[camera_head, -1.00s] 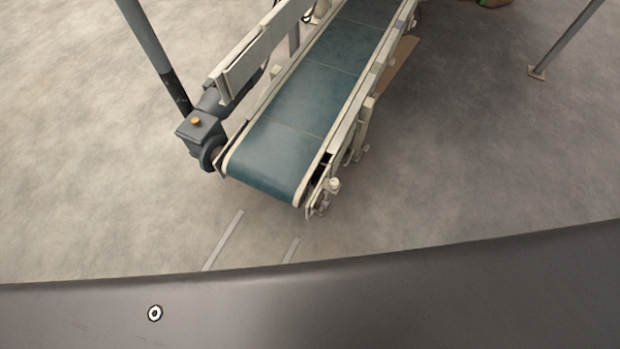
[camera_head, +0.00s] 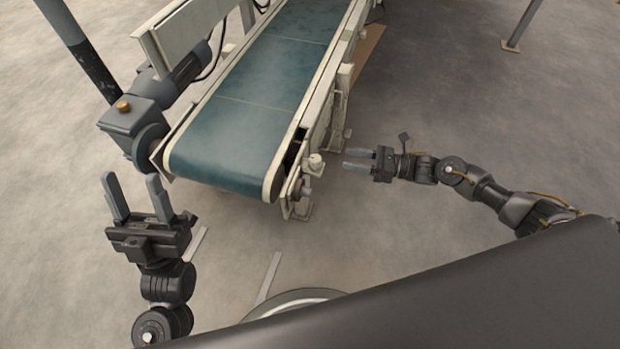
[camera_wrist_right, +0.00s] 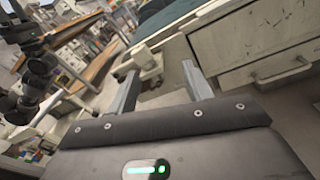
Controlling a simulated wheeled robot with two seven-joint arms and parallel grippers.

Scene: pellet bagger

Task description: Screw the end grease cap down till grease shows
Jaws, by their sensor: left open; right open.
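A small pale cap (camera_head: 315,160) stands on the end bearing at the near right corner of the conveyor; I take it for the grease cap. No grease can be made out at this size. My right gripper (camera_head: 346,159) is open just to the right of the cap, its fingers pointing left towards it, apart from it. In the right wrist view a cream-coloured fitting (camera_wrist_right: 148,62) shows beyond and between the open fingers (camera_wrist_right: 160,82). My left gripper (camera_head: 133,186) is open and empty, fingers pointing up, in front of the grey motor.
The conveyor's blue-green belt (camera_head: 225,145) runs away to the upper right. A grey motor and gearbox (camera_head: 135,118) with an orange plug sits at its left. A grey post (camera_head: 80,50) stands at upper left. The floor right of the conveyor is mostly clear.

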